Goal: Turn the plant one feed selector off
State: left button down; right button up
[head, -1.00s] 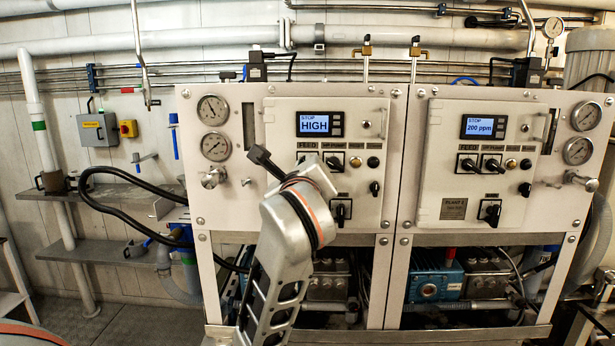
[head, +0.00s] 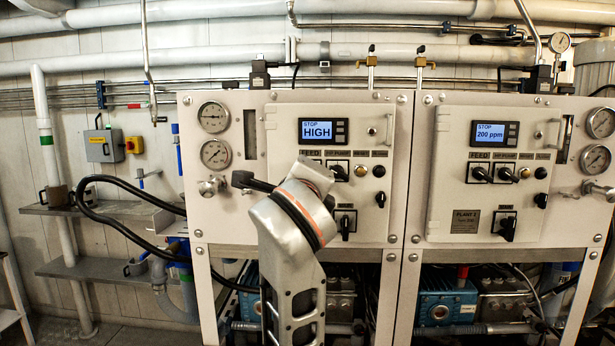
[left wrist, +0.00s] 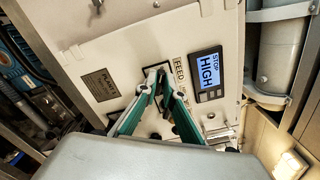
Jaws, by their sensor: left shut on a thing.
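The plant one panel (head: 345,215) is the left one, with a display (head: 323,130) reading "STOP HIGH". My left wrist stands in front of its feed selector and hides it in the head view. In the left wrist view my left gripper (left wrist: 161,80) has its teal fingers closing together at the feed selector, beside the "FEED" label (left wrist: 179,68). It is shut on the selector, which the fingers mostly cover. The knob's exact angle cannot be told. The plant one display (left wrist: 207,72) also shows there. My right gripper is not in view.
The plant two panel (head: 490,215) stands to the right, with similar black selectors and a display (head: 494,133) reading "200 ppm". Pressure gauges (head: 214,117) and a valve knob (head: 212,185) sit left of the plant one panel. A black hose (head: 120,228) hangs at the left.

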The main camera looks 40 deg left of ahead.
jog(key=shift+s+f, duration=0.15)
pick_arm(q)
jog(key=c, duration=2.2)
grip_release()
jog(key=shift+o, duration=0.2)
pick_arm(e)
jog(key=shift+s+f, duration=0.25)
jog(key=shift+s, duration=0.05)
pick_arm(q)
jog(key=v, duration=0.7)
jog(key=shift+s, duration=0.25)
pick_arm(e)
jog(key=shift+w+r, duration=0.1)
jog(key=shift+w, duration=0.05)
pick_arm(q)
jog(key=shift+d, duration=0.15)
